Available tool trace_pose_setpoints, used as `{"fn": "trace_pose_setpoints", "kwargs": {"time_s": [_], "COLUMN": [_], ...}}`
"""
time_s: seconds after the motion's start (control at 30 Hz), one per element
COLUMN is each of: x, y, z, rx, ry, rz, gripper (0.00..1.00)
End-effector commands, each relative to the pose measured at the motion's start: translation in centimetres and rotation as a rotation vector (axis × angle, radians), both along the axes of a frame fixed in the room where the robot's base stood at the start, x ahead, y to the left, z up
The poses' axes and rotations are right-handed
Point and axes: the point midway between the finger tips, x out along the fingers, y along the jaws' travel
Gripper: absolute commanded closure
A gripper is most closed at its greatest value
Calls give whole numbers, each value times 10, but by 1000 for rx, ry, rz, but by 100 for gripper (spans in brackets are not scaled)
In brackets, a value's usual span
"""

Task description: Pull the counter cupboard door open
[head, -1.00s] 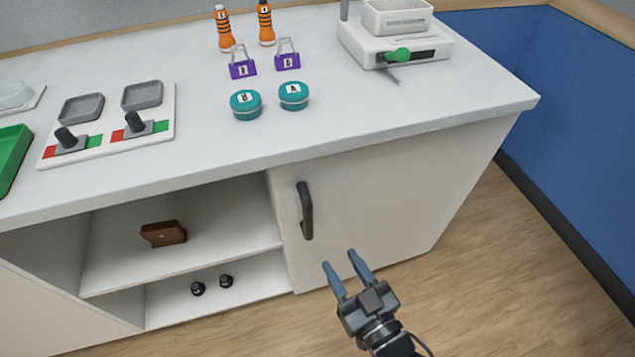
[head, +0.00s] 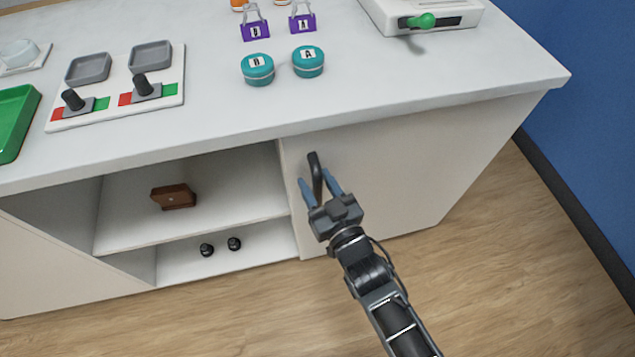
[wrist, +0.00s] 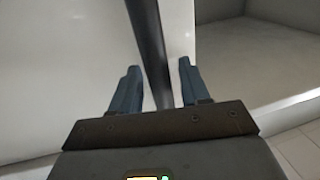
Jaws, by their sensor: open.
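The counter cupboard door (head: 400,170) is a pale panel under the right part of the counter, and it looks shut. Its dark vertical bar handle (head: 314,168) is near the door's left edge. My gripper (head: 320,182) is open at the handle, with one blue finger on each side of it in the head view. In the wrist view the handle (wrist: 150,45) runs between the two open fingers (wrist: 158,85), with a gap showing on either side. The handle's lower part is hidden behind my gripper in the head view.
Left of the door is an open shelf (head: 235,200) with a brown box (head: 173,196) and two black knobs (head: 220,245). The counter top (head: 350,100) above carries teal round containers (head: 258,69), purple padlocks (head: 255,30) and a switch panel (head: 110,110). Wooden floor (head: 490,290) in front is clear.

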Motion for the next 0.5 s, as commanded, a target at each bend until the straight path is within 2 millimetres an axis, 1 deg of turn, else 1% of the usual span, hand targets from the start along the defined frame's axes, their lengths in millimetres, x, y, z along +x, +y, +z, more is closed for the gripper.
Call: {"fn": "trace_pose_setpoints", "kwargs": {"time_s": [0.17,0.2,0.5], "x": [0,0,0], "y": [0,0,0], "z": [0,0,0], "rx": [0,0,0], "ry": [0,0,-1], "rz": [0,0,0], "gripper": [54,56,85]}}
